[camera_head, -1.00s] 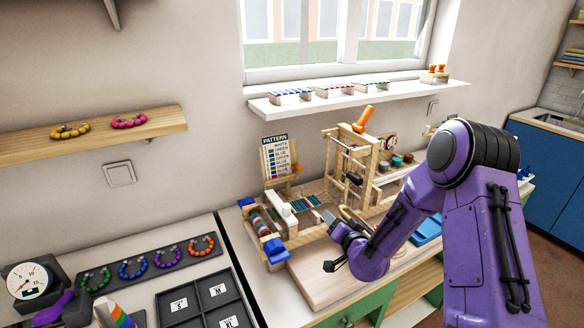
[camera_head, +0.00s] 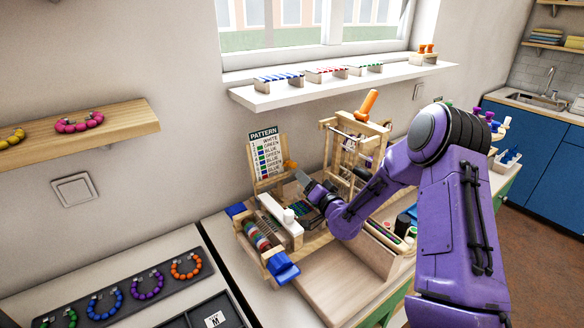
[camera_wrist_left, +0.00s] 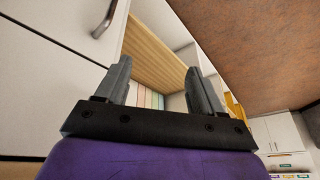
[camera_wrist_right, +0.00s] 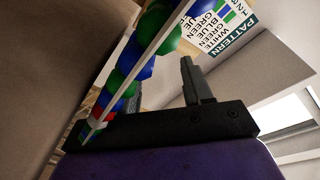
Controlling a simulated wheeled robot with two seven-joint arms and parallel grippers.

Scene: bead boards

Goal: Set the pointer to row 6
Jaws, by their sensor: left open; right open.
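The pattern card (camera_head: 267,153) stands upright on a wooden stand behind the bead loom, with rows of colour words and swatches. An orange pointer (camera_head: 290,164) sits at its right edge beside the lower rows; I cannot tell which row exactly. My right gripper (camera_head: 302,177) is open just in front of the pointer, apparently close to it; contact cannot be told. In the right wrist view the card (camera_wrist_right: 217,25) appears inverted, and blue, green and red beads (camera_wrist_right: 142,62) cover one finger. My left gripper (camera_wrist_left: 158,75) is open and empty, low by a cabinet.
The bead loom (camera_head: 262,232) with blue end blocks stands in front of the card. A wooden frame with an orange handle (camera_head: 367,104) rises right of the gripper. A window shelf (camera_head: 330,88) carries bead racks. The wooden board (camera_head: 335,280) in front is clear.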

